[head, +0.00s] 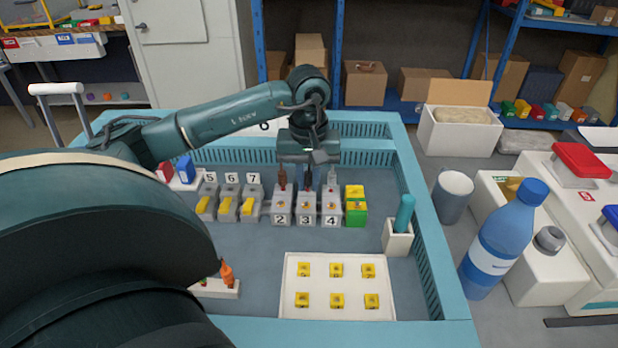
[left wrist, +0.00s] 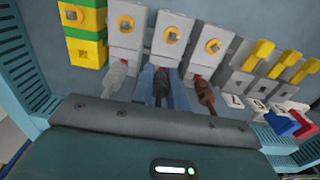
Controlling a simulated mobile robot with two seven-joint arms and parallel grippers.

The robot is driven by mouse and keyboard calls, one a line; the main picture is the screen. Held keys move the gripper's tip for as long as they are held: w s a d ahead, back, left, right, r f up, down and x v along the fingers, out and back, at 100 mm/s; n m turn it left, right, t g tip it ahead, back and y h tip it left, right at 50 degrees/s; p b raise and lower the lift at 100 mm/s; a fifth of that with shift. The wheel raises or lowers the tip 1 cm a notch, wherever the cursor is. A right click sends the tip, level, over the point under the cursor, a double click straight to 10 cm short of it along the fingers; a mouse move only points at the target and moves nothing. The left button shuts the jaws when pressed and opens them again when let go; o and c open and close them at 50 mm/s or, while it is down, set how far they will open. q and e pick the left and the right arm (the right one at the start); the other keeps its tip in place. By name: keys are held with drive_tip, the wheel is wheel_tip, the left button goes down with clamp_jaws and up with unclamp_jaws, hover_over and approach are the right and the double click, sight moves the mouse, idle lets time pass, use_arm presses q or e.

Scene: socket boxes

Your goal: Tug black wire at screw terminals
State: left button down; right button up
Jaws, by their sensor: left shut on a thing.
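Three grey screw terminals stand in a row in the head view, numbered 2 (head: 281,208), 3 (head: 306,208) and 4 (head: 331,208). A brown wire (head: 282,179) rises from terminal 2, a black wire (head: 307,179) from terminal 3 and a grey wire (head: 332,175) from terminal 4. My left gripper (head: 307,166) is above terminal 3, shut on the black wire. In the left wrist view, the black wire (left wrist: 160,85) sits between the bluish fingers (left wrist: 161,90), with the grey wire (left wrist: 119,76) and brown wire (left wrist: 206,94) on either side. My right gripper is not in view.
Lever terminals (head: 228,202) numbered 5, 6 and 7 stand left of the row; a yellow-green terminal (head: 355,206) adjoins 4. A white tray (head: 320,283) of yellow pieces lies in front. A holder (head: 397,240) with a teal tool stands right, inside the blue tray wall (head: 425,235).

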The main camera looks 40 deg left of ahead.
use_arm(q)
drive_tip(key=shift+w+d+r, duration=0.1)
drive_tip(key=shift+w+d, duration=0.05)
drive_tip(key=shift+d, duration=0.05)
drive_tip(key=c, duration=1.5)
unclamp_jaws()
drive_tip(key=shift+o, duration=1)
drive_tip(key=shift+o, duration=0.3)
drive_tip(key=o, duration=0.3)
wheel_tip(320, 180, up, 7)
drive_tip(key=p, duration=0.5)
drive_tip(key=shift+a+r, duration=0.1)
drive_tip(key=shift+r, duration=0.1)
drive_tip(key=shift+f, duration=0.1)
